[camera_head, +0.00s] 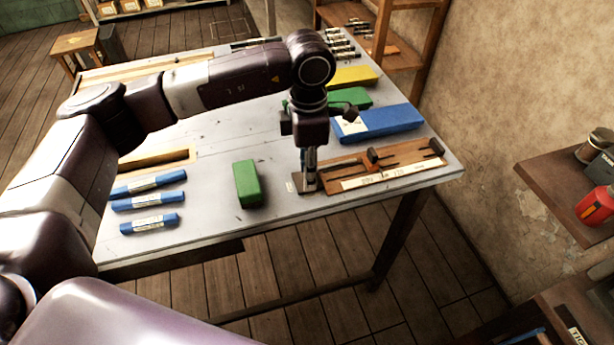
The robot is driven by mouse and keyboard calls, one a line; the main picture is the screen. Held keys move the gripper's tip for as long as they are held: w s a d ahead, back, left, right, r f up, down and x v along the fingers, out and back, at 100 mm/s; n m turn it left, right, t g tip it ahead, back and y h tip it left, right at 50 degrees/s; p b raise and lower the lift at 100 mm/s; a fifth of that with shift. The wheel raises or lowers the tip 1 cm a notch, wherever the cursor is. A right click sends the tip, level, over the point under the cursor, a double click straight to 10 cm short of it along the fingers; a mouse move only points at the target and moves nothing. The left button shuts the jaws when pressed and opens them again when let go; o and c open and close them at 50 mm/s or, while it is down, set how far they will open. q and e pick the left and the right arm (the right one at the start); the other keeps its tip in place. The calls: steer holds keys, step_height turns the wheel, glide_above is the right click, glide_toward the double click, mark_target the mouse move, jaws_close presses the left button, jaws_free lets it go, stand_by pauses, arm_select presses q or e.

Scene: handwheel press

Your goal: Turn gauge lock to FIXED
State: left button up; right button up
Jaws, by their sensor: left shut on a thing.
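My left gripper (309,168) points straight down at the front right of the workbench. It is shut on a small part that its fingers mostly hide, by a small dark plate (301,184) at the left end of a wooden fixture (408,166). The part's place fits the gauge lock, but its shape and setting cannot be made out. The fixture has dark blocks on it and a pale label strip (385,178) along its front, too small to read surely. My right gripper is not in view.
On the workbench (215,215), a green block (247,184) lies left of the gripper. A blue box (376,123), another green block and a yellow block (352,76) lie behind the fixture. Several blue bars (149,201) lie at left. A wall shelf (560,178) stands at right.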

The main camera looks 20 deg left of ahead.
arm_select(q)
steer(key=shift+w+n+b, duration=0.1)
steer(key=shift+n+b, duration=0.4)
steer(key=shift+n, duration=0.3)
steer(key=shift+r, duration=0.1)
steer(key=o, duration=1.2)
steer(key=shift+c, duration=0.2)
step_height(320, 180, up, 12)
